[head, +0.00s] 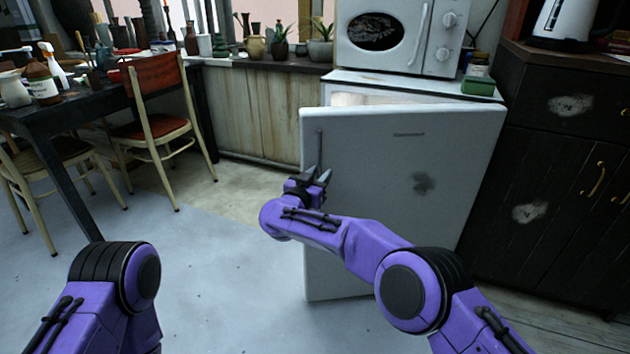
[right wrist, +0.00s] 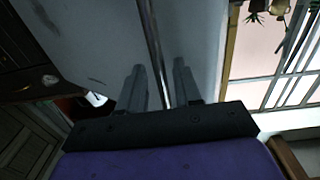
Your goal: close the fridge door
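The white fridge door (head: 450,170) stands ajar, with a gap at its top showing the pale fridge interior (head: 375,97). A thin vertical handle (head: 319,148) runs near the door's left edge. My right gripper (head: 324,174) is at the handle's lower part. In the right wrist view the handle (right wrist: 154,45) passes between the two fingers of my right gripper (right wrist: 159,85), with space visible on both sides. The fingers are open around the handle; contact is not clear. My left gripper is out of view; only part of the left arm shows at lower left.
A microwave (head: 400,35) and a green box (head: 478,86) stand on the fridge top (head: 350,78). A dark cabinet (head: 560,150) is close on the right. A red-seated chair (head: 155,90) and dark table (head: 50,118) stand at left. The floor (head: 220,260) before the door is clear.

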